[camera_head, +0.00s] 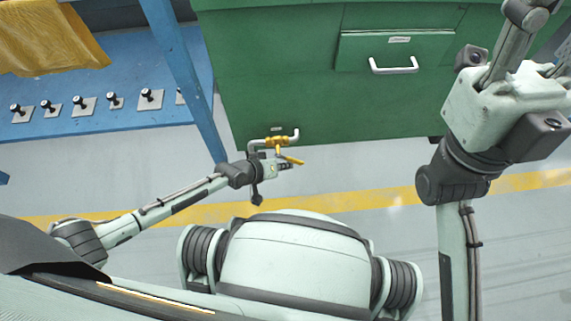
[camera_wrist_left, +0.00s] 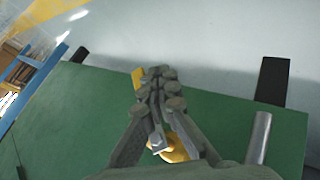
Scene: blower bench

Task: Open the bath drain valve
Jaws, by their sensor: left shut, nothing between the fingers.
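The bath drain valve shows in the head view as a yellow brass body (camera_head: 272,141) on a grey bent pipe (camera_head: 290,138), low on the front of the green cabinet. Its yellow handle (camera_head: 290,159) slants down to the right. My left gripper (camera_head: 286,165) is shut and empty, right at the handle and just below the valve body. In the left wrist view its closed fingers (camera_wrist_left: 160,90) lie in front of the yellow valve (camera_wrist_left: 178,150) and partly hide it. I cannot tell whether they touch the handle. My right gripper is not clearly in view; its arm rises at the right.
The green cabinet (camera_head: 300,80) has a drawer with a white handle (camera_head: 393,66). A blue bench (camera_head: 130,75) at the left carries several black knobs on plates and a yellow cloth (camera_head: 45,38). The grey floor with a yellow stripe (camera_head: 345,204) is clear.

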